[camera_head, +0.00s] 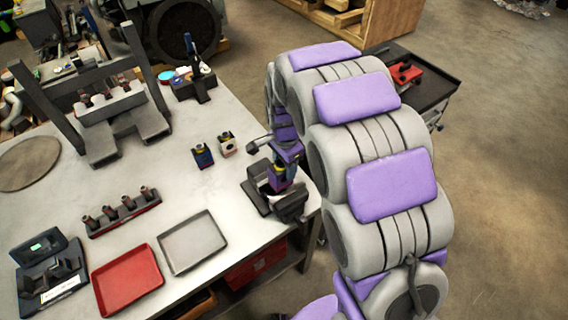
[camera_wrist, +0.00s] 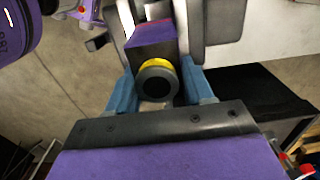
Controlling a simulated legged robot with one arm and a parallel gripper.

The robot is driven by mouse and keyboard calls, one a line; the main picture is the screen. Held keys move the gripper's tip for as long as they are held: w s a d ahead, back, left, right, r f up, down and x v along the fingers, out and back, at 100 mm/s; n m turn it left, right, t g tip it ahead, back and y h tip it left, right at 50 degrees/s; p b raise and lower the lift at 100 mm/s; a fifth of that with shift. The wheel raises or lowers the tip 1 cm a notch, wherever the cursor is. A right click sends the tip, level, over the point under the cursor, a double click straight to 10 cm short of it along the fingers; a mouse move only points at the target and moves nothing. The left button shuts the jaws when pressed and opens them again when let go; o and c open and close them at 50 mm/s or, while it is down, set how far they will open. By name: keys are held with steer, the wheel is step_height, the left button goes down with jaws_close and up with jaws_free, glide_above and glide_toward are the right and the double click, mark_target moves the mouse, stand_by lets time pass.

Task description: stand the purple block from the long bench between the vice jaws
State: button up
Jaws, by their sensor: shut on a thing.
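The purple block (camera_head: 279,181) has a black knob and a yellow ring on top. My gripper (camera_head: 285,158) is shut on its knob end, over the dark vice (camera_head: 290,207) at the right edge of the long bench. In the wrist view, my gripper's (camera_wrist: 158,80) blue fingers flank the knob, and the block's purple body (camera_wrist: 152,42) reaches down between the grey vice jaws (camera_wrist: 189,28). The block looks about upright. Its lower end is hidden, so I cannot tell whether it touches the vice floor.
A blue block (camera_head: 203,156) and a whitish block (camera_head: 227,147) stand on the bench (camera_head: 185,130) left of the vice. A grey tray (camera_head: 193,243), a red tray (camera_head: 128,281) and a rack (camera_head: 123,213) of dark parts lie nearer. A black cart (camera_head: 425,80) stands behind my arm.

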steer(key=shift+f, duration=2.05)
stand_by(1.1)
steer(key=o, duration=1.1)
steer(key=shift+o, duration=0.6)
steer(key=shift+o, duration=1.3)
steer(key=shift+r, duration=0.15)
steer(key=shift+r+p, duration=1.35)
steer(key=shift+r, duration=2.5)
